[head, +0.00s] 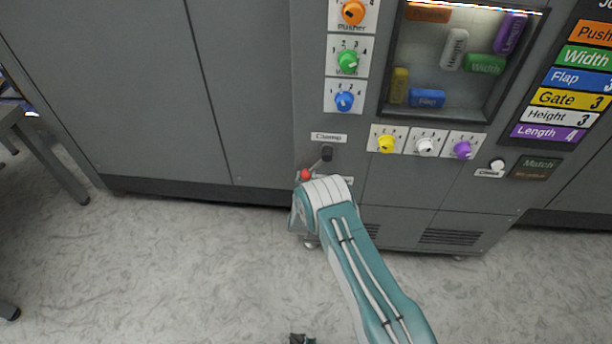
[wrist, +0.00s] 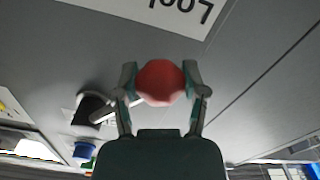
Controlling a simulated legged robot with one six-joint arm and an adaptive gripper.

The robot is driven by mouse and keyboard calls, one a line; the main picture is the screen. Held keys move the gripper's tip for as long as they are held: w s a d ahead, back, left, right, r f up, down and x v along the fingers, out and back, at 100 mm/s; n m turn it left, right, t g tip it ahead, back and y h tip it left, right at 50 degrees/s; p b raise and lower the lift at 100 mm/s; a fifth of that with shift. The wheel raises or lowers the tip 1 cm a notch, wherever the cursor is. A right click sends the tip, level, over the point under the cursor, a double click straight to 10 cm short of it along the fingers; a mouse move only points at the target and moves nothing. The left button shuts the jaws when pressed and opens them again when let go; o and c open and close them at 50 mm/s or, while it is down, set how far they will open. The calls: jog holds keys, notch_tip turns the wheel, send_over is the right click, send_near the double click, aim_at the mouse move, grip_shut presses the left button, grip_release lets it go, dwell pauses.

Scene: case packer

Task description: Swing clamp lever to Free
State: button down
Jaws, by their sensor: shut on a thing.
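The clamp lever has a red ball knob (head: 305,175) and a dark pivot (head: 327,153) under the Clamp label (head: 328,137). In the head view it points down and to the left. In the wrist view my gripper (wrist: 160,88) is shut on the red knob (wrist: 161,80), one finger at each side. The lever's grey rod runs from the knob to the black pivot (wrist: 90,110). A white label reading Lock (wrist: 165,12), upside down in the wrist view, is close to the knob. My arm hides part of the panel below the lever; no Free label is readable.
Coloured dials, such as the blue one (head: 344,101) and the yellow one (head: 386,144), sit above and right of the lever. A window (head: 455,60) shows coloured blocks. A bench (head: 40,150) stands at left. The floor in front (head: 180,270) is mostly clear.

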aim_at(346, 171)
jog(key=shift+f, duration=0.1)
jog(key=shift+d+f+n, duration=0.25)
jog(key=shift+d+n, duration=0.2)
jog(key=shift+n, duration=0.05)
jog(key=shift+d+f+n, duration=0.25)
jog(key=shift+d+n, duration=0.2)
jog(key=shift+n, duration=0.05)
jog(key=shift+s+d+r+n, duration=0.1)
jog(key=shift+d+r+n, duration=0.1)
jog(key=shift+d+n, duration=1.8)
jog(key=shift+s+d+r+n, duration=0.1)
jog(key=shift+d+r+n, duration=0.1)
jog(key=shift+d+n, duration=1.8)
jog(key=shift+d+r+n, duration=0.2)
jog(key=shift+d+n, duration=1.7)
jog(key=shift+n, duration=0.1)
jog(key=shift+c, duration=0.6)
grip_release()
jog(key=shift+s, duration=0.1)
